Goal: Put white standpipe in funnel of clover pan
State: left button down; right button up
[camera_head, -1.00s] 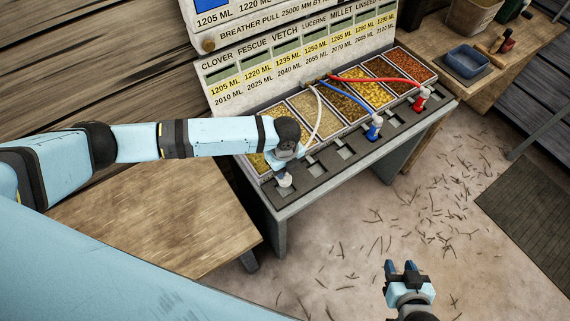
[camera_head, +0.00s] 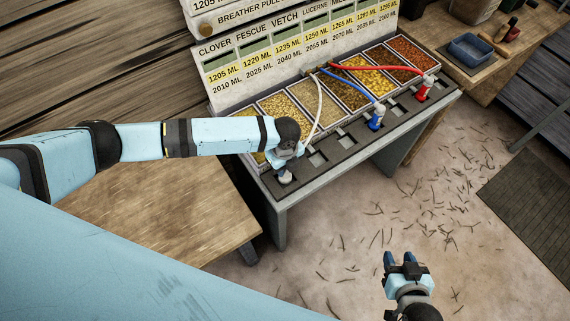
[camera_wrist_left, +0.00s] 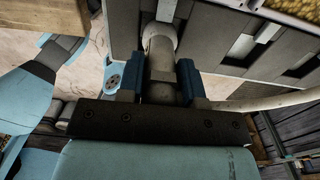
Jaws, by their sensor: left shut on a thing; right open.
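My left gripper (camera_head: 288,158) is shut on the white standpipe (camera_head: 285,177), whose white hose runs up to the board. In the left wrist view the standpipe (camera_wrist_left: 161,62) sits between both blue fingers, and its far end points at the dark strip. That end is over or at the left part of the strip; I cannot tell whether it is inside a funnel. The clover pan (camera_head: 245,113) is the leftmost grain pan, mostly hidden behind my left arm. Its funnel is hidden by the gripper and standpipe. My right gripper (camera_head: 405,262) is open and empty, above the floor.
A blue standpipe (camera_head: 376,119) and a red standpipe (camera_head: 425,90) stand farther right along the dark strip (camera_head: 352,148), their hoses crossing the pans. Square openings lie between. A wooden table (camera_head: 170,215) is at the left. A blue tray (camera_head: 471,52) stands at the back right.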

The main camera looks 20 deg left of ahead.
pick_arm(q)
jog(key=shift+f, duration=0.45)
jog(key=c, duration=0.7)
grip_release()
notch_tip(320, 180, up, 14)
jog(key=shift+f+b, duration=0.1)
jog(key=shift+b, duration=0.75)
